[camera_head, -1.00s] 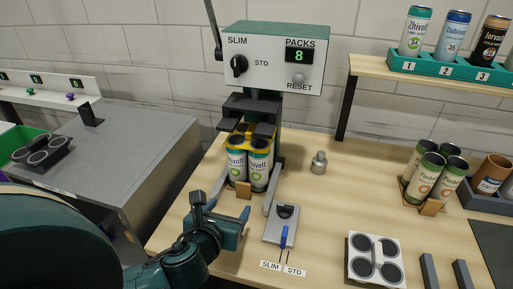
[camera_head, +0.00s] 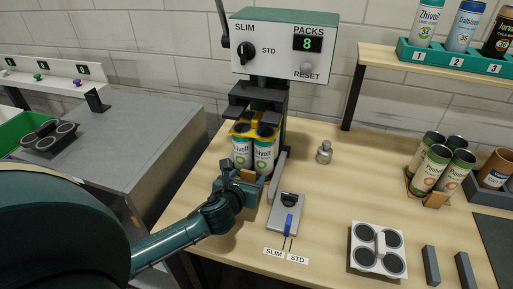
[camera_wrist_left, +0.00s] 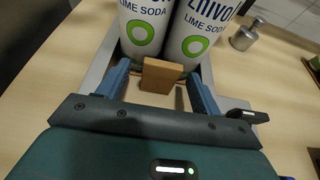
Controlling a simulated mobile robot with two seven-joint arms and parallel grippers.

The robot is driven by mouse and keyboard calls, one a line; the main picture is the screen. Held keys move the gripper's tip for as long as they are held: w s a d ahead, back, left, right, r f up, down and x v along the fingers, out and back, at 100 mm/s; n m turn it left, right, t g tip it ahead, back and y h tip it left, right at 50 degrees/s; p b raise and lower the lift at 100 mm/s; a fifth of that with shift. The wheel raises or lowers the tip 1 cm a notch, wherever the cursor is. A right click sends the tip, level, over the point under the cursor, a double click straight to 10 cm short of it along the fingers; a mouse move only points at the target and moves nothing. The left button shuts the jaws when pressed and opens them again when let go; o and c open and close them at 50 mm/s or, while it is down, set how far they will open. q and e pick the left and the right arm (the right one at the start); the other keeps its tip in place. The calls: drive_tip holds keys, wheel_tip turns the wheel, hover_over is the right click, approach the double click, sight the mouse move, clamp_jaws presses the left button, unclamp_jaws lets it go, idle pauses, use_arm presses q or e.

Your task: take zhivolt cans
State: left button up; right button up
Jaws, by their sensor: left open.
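A small brown block (camera_wrist_left: 160,76) is in front of the cans. My left gripper (camera_head: 246,180) is open at the front of the cans. In the left wrist view its two blue fingers (camera_wrist_left: 158,88) are on either side of the brown block, with a gap to it on each side. My right gripper is not in view.
The machine (camera_head: 285,45) rises above the cans, its display reading 8. A blue-levered slide (camera_head: 287,212) is just right of my gripper.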

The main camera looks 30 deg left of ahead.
use_arm(q)
drive_tip(key=shift+w+a+f, duration=0.1)
drive_tip(key=shift+w+f, duration=0.05)
drive_tip(key=shift+w, duration=0.3)
drive_tip(key=c, duration=1.1)
